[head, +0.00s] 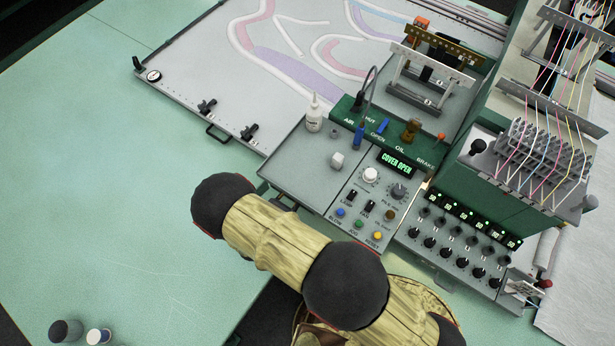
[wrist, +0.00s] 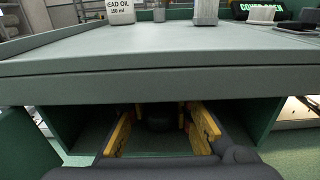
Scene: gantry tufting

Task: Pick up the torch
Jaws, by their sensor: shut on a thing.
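My gripper (wrist: 161,130) reaches into the open green recess under the grey console shelf, seen in the wrist view. Its yellow-edged fingers stand on either side of a dark, rounded thing, which I take to be the torch (wrist: 160,119). The gripper is shut on it. The torch is in deep shadow, and its far end and full shape are hidden. In the head view my own arm and the console cover the gripper and the torch.
The grey shelf edge (wrist: 150,86) runs just above my fingers, with green recess walls (wrist: 62,125) at the sides. On the shelf stand a white oil bottle (head: 314,113) and a small pale block (head: 337,160). Knobs and buttons (head: 370,205) lie to the right.

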